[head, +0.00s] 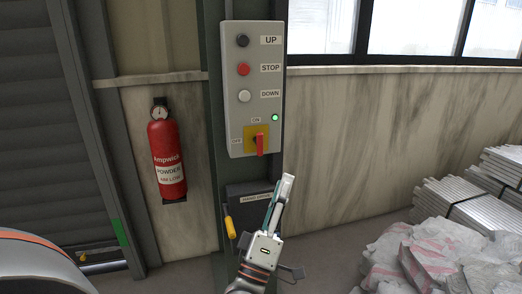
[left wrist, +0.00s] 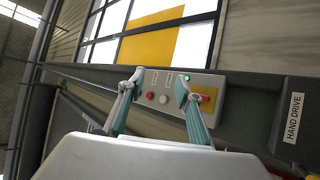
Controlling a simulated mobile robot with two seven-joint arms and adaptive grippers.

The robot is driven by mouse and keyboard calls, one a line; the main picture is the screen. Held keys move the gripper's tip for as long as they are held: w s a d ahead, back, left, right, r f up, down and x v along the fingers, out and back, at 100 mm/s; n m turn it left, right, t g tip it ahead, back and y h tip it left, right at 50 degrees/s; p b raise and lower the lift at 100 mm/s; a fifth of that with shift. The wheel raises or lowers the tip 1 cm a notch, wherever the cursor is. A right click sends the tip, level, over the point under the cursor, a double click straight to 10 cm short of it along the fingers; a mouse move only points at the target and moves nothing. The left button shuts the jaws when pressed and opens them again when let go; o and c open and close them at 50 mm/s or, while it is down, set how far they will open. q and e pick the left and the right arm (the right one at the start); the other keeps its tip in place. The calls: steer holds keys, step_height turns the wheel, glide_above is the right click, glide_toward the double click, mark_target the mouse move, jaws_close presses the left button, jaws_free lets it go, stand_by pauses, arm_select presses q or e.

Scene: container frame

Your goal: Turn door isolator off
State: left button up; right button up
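The door isolator (head: 261,141) is a red handle on a yellow plate, low on a grey control box (head: 236,50). The handle stands upright, in line with the "ON" label above it; "OFF" is at the plate's left. A green lamp (head: 275,117) beside "ON" is lit. My left gripper (head: 283,190) is just below the box, apart from the handle. In the left wrist view my left gripper (left wrist: 158,82) has its fingers spread with nothing between them. There the right finger partly covers the box, and the yellow plate (left wrist: 207,98) shows just beyond it. My right gripper is not in view.
The box carries UP (head: 242,40), STOP (head: 243,70) and DOWN (head: 244,96) buttons. A dark hand drive unit (head: 240,190) with a yellow handle sits below it. A red fire extinguisher (head: 166,150) hangs at left. White sacks (head: 435,255) and stacked metal (head: 470,205) lie at right.

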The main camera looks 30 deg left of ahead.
arm_select(q)
steer(key=a+r+n+g+y+b, duration=0.2)
steer(key=a+r+n+g+y, duration=0.35)
steer(key=n+y, duration=0.7)
steer(key=n+g+h+b, duration=0.4)
steer(key=n+g+h, duration=0.15)
steer(key=n, duration=1.05)
glide_toward(259, 143)
steer(key=x, duration=0.4)
steer(key=b+x, duration=0.1)
steer(key=x, duration=0.5)
steer(key=shift+w+f, duration=0.15)
steer(key=shift+w+a, duration=0.15)
steer(key=shift+a, duration=0.05)
arm_select(e)
step_height(259, 143, down, 5)
steer(key=shift+s+r, duration=0.1)
steer(key=shift+s, duration=0.05)
arm_select(q)
jaws_close()
arm_select(e)
steer(key=shift+d+g, duration=0.15)
steer(key=shift+g, duration=0.15)
